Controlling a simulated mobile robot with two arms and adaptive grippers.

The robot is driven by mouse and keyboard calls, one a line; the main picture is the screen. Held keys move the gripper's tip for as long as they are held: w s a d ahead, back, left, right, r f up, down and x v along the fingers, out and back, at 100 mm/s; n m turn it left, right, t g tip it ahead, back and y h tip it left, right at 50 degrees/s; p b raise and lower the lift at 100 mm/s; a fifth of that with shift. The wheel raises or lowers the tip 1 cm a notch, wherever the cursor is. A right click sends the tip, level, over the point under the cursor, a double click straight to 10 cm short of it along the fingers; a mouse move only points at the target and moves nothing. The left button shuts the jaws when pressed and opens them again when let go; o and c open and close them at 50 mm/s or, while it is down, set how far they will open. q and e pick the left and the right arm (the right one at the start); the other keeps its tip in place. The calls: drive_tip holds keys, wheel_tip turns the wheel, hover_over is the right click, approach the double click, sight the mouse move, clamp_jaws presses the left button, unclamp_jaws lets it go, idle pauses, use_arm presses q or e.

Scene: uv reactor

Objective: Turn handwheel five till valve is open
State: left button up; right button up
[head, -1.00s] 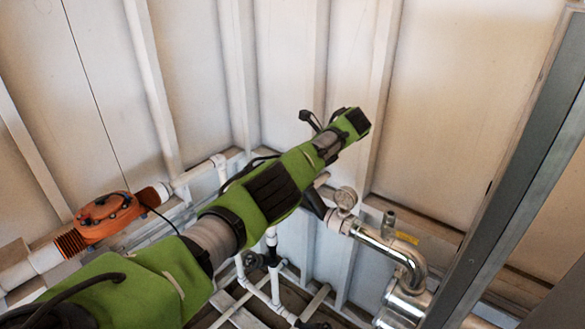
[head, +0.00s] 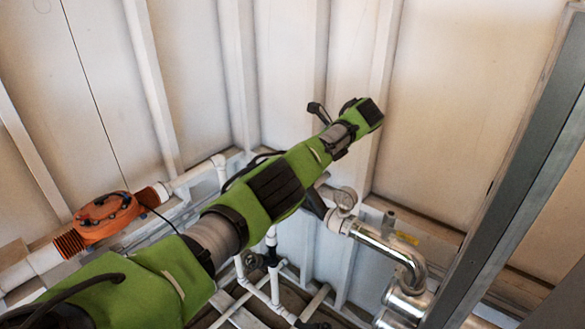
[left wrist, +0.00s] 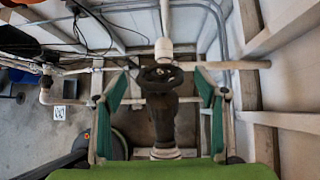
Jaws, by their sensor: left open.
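In the left wrist view, a dark handwheel (left wrist: 160,74) sits on a dark valve body (left wrist: 160,118) on a white pipe. I cannot read a number on it or tell how far the valve is open. My left gripper (left wrist: 163,88) is open, with one green-padded finger on each side of the handwheel. I see a gap on both sides, and the fingers do not appear to touch it. My right gripper is in neither view.
In the head view an orange fitting (head: 107,217) sits on a white pipe at the left. A round gauge (head: 345,198) and a shiny metal pipe (head: 385,250) are right of my arm. A grey steel beam (head: 520,190) slants along the right side.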

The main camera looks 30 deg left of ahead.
use_arm(q)
drive_tip(key=v, duration=0.8)
